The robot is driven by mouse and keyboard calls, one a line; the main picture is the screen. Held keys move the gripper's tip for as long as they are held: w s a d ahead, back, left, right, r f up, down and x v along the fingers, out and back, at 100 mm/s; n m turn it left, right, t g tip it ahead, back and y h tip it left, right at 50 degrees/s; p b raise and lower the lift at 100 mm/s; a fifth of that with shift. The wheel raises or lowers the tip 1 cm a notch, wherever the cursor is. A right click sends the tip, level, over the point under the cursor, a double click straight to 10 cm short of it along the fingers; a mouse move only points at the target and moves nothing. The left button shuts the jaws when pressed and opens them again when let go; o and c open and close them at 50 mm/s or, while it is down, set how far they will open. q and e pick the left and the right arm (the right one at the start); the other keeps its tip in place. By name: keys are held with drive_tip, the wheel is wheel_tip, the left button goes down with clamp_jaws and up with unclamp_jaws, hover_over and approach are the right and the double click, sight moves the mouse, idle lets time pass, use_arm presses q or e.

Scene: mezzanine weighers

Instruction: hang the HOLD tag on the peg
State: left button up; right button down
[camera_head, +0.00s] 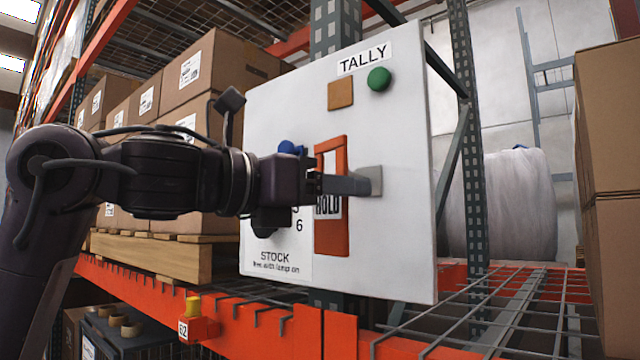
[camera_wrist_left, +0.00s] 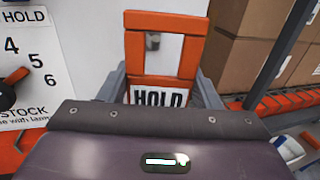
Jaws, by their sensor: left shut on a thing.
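The HOLD tag (camera_head: 331,235) is an orange frame with an open window in its upper part and a white HOLD label. My left gripper (camera_head: 340,184) is shut on it across its width, at label height, in front of the white board (camera_head: 400,230). In the left wrist view the fingers stand on both sides of the upright tag (camera_wrist_left: 165,22). A small grey peg (camera_wrist_left: 153,40) shows through the tag's window, below its top bar. I cannot tell whether the peg passes through the window or stands behind it. The peg is not clear in the head view. My right gripper is out of view.
The board carries a TALLY label (camera_head: 365,59), an orange square (camera_head: 341,94), a green knob (camera_head: 379,79), a blue knob (camera_head: 290,147) and a STOCK sheet (camera_head: 273,262). Boxes (camera_head: 205,75) on a pallet stand behind at left. An orange rack beam (camera_head: 270,318) runs below.

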sight(376, 209)
use_arm(q)
drive_tip(key=shift+w+a+p+x, duration=0.1)
drive_tip(key=shift+w+p+x, duration=0.1)
drive_tip(key=shift+x, duration=0.55)
drive_tip(key=shift+w+a+p+x, duration=0.1)
drive_tip(key=shift+a+p+x, duration=0.1)
drive_tip(key=shift+x, duration=0.55)
drive_tip(key=shift+w+a+p+x, duration=0.1)
drive_tip(key=shift+w+p+x, duration=0.1)
drive_tip(key=shift+x, duration=0.55)
drive_tip(key=shift+w+d+f, duration=0.25)
drive_tip(key=shift+f, duration=0.55)
drive_tip(key=shift+f, duration=0.2)
drive_tip(key=o, duration=1)
drive_tip(key=shift+s+d, duration=0.1)
drive_tip(key=shift+s, duration=0.1)
drive_tip(key=shift+s+d+r, duration=0.1)
drive_tip(key=shift+r, duration=0.05)
